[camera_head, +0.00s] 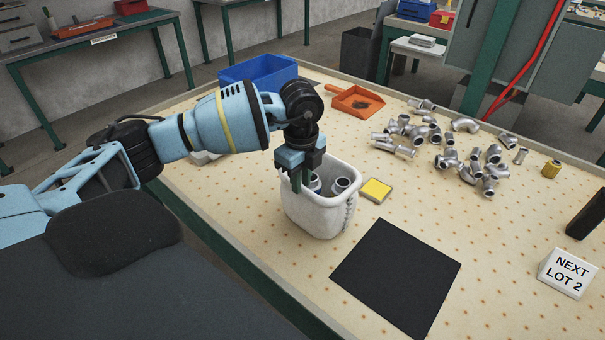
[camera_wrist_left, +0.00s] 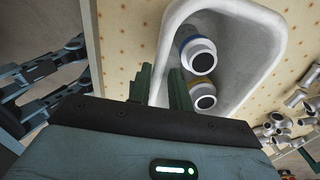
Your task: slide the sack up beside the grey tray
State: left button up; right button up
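The sack (camera_head: 322,215) is a white, open-topped, soft-looking container with a stitched seam, standing upright on the speckled table with metal fittings inside. It also shows in the left wrist view (camera_wrist_left: 262,45). My left gripper (camera_head: 297,182) reaches down at its left rim. In the left wrist view, one green finger of the gripper (camera_wrist_left: 161,90) is outside the wall and the other inside, with the white wall pinched between them. A pale grey thing (camera_head: 203,157), mostly hidden behind my left arm, may be the grey tray; I cannot tell. My right gripper does not show.
A black mat (camera_head: 395,275) lies in front of the sack, and a yellow pad (camera_head: 376,191) lies just right of it. A blue bin (camera_head: 258,70) and an orange dustpan (camera_head: 355,101) stand behind. Loose pipe fittings (camera_head: 450,150) and a lot sign (camera_head: 566,272) are at right.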

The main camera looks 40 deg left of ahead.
pick_arm(q)
notch_tip(320, 180, down, 6)
jog(key=shift+f, duration=0.15)
dwell(0.4)
grip_shut()
jog(key=a, duration=1)
jog(key=shift+w, duration=0.25)
dwell(0.8)
jog(key=shift+a, duration=0.1)
